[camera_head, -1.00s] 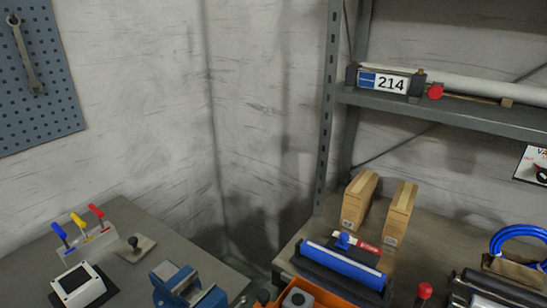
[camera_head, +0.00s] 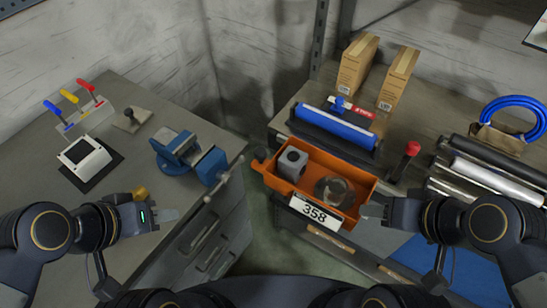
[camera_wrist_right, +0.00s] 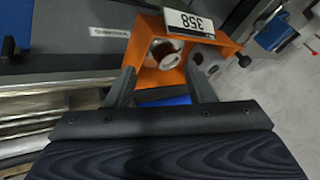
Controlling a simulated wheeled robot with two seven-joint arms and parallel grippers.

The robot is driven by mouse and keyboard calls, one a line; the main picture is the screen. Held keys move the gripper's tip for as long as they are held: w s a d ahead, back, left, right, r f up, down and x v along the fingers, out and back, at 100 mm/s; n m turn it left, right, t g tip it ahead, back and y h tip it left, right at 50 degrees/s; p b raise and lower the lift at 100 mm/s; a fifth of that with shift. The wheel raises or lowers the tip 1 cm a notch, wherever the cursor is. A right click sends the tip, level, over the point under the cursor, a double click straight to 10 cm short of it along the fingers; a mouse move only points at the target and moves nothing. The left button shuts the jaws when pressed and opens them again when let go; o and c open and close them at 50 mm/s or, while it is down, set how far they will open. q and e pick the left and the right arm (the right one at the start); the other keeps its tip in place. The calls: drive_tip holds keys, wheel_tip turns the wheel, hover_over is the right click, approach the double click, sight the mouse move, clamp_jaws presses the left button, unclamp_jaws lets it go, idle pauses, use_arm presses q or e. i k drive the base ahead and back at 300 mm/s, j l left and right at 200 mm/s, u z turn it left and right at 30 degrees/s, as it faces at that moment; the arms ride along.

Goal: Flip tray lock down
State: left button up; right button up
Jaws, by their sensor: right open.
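An orange tray (camera_head: 340,170) labelled 358 sits at the front edge of the right bench and holds a grey block (camera_head: 292,163) and a round metal ring (camera_head: 334,192). A lever with a red grip (camera_head: 411,149) stands upright beside the tray's right end; I cannot tell whether it is the tray lock. My right gripper (camera_head: 372,211) is open and empty by the tray's front right corner. In the right wrist view the tray (camera_wrist_right: 148,72) appears beyond the open fingers (camera_wrist_right: 160,90). A dark knob (camera_wrist_right: 244,61) sticks out at its side. My left gripper (camera_head: 168,215) is over the left bench's front edge; its opening is unclear.
A blue roller (camera_head: 338,124) lies behind the tray, with two cardboard boxes (camera_head: 357,65) further back. Metal rods (camera_head: 488,172) lie to the right. A blue vise (camera_head: 190,155) and coloured levers (camera_head: 82,112) stand on the left bench. A floor gap separates the benches.

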sight(413, 148)
drive_tip(key=k+l+z, duration=0.1)
drive_tip(key=z, duration=1.05)
